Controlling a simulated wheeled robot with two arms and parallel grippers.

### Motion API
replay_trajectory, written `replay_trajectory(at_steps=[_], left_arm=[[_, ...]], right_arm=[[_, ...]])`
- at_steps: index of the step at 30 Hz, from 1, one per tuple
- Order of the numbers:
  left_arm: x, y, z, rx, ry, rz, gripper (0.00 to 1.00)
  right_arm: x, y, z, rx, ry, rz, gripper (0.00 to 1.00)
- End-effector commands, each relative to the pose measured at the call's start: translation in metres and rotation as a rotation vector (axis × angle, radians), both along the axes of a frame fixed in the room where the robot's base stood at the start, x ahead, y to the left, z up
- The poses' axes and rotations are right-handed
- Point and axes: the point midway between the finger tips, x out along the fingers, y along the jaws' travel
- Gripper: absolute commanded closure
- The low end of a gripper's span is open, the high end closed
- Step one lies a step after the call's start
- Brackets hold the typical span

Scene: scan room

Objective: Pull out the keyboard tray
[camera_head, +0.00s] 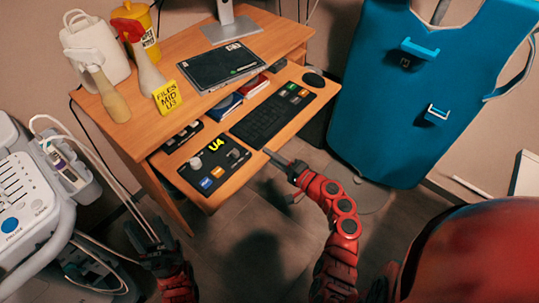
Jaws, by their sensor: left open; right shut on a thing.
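The wooden keyboard tray (222,133) extends out from under the desk (150,130), with its front part in the open. On it lie a black keyboard (262,121) and a black panel marked U4 (214,163). My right gripper (271,155) is at the tray's front edge, near its middle, shut on the edge. The fingertips are small and partly hidden there. My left gripper (146,228) is open and empty, low at the left, apart from the tray and below its left end.
A medical device (30,200) is at left, a blue panel (410,110) at right. Floor before the tray is free.

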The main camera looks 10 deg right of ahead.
Motion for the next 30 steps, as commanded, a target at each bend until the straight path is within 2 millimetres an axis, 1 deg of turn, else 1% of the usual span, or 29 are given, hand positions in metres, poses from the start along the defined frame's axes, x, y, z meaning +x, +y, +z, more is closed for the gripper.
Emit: replay_trajectory(at_steps=[1,3,6,15,19,23,30], left_arm=[[0.000,0.000,0.000,0.000,0.000,0.000,0.50],[0.000,0.000,0.000,0.000,0.000,0.000,0.50],[0.000,0.000,0.000,0.000,0.000,0.000,0.50],[0.000,0.000,0.000,0.000,0.000,0.000,0.50],[0.000,0.000,-0.001,0.000,0.000,0.000,0.50],[0.000,0.000,-0.003,0.000,0.000,0.000,0.50],[0.000,0.000,-0.007,0.000,0.000,0.000,0.50]], right_arm=[[0.000,-0.001,-0.001,-0.003,0.002,-0.002,0.76],[0.000,-0.001,-0.001,-0.002,0.001,-0.002,0.63],[0.000,0.000,0.000,-0.001,0.000,-0.001,0.47],[-0.001,-0.001,0.000,-0.001,-0.001,-0.002,0.47],[-0.010,-0.009,-0.001,-0.001,0.001,-0.005,0.47],[-0.031,-0.026,-0.001,-0.002,0.000,-0.008,0.47],[-0.084,-0.065,-0.001,-0.002,0.000,-0.011,0.47]])
